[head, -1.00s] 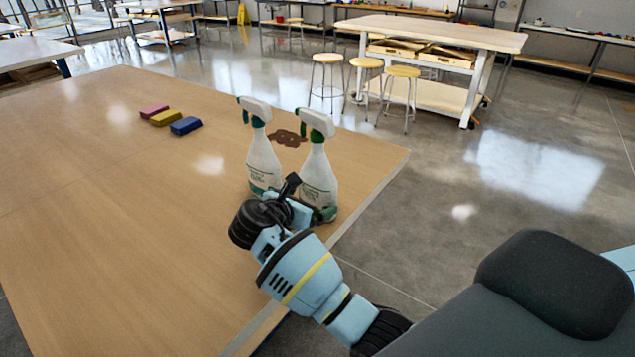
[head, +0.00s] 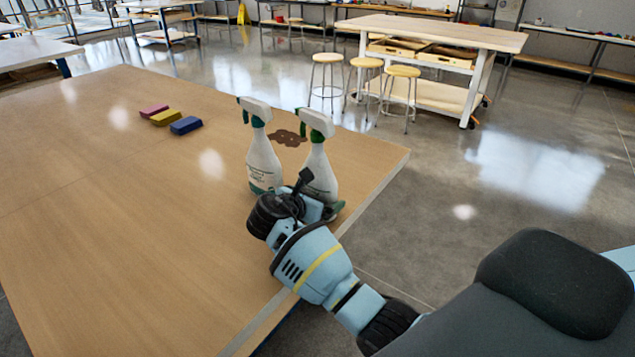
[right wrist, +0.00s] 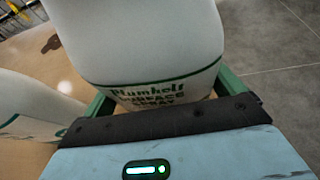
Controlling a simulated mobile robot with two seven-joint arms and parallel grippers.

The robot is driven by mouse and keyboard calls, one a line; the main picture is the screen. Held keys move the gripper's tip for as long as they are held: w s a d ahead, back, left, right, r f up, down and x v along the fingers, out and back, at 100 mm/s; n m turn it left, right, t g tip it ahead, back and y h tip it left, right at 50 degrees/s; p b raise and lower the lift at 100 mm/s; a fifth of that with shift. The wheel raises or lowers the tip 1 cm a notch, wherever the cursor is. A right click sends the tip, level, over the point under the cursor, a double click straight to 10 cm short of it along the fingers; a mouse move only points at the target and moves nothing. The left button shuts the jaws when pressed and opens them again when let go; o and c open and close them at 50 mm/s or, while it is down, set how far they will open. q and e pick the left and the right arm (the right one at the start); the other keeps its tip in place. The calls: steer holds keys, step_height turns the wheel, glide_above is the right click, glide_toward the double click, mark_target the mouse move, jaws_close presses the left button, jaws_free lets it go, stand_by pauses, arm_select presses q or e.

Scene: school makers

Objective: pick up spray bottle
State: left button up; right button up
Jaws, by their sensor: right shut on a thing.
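Two white spray bottles with green triggers stand upright side by side near the table's right edge. The right spray bottle (head: 318,172) has my right gripper (head: 322,208) at its lower body. In the right wrist view this spray bottle (right wrist: 140,45) fills the space ahead of the palm, its printed label low between the green fingers. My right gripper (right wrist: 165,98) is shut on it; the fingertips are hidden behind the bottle. The left spray bottle (head: 262,160) stands just beside, and part of it shows at the left of the right wrist view (right wrist: 30,105). My left gripper is not in view.
The wooden table (head: 110,220) is mostly clear. Pink (head: 154,110), yellow (head: 166,118) and blue (head: 186,125) blocks lie farther back. A brown stain (head: 287,138) lies behind the bottles. Stools (head: 403,73) and a workbench (head: 430,32) stand beyond the table.

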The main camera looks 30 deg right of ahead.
mark_target(310, 187)
steer(key=shift+r, duration=0.15)
steer(key=shift+c, duration=0.6)
steer(key=shift+w+r, duration=0.1)
steer(key=shift+r, duration=0.15)
steer(key=shift+a+r, duration=0.2)
steer(key=shift+r, duration=0.6)
steer(key=shift+a+r, duration=0.15)
steer(key=shift+r, duration=0.6)
steer(key=s+a+r, duration=0.1)
steer(key=a, duration=1.4)
steer(key=shift+a+r+b, duration=0.15)
steer(key=shift+r+b, duration=0.05)
steer(key=shift+b, duration=0.25)
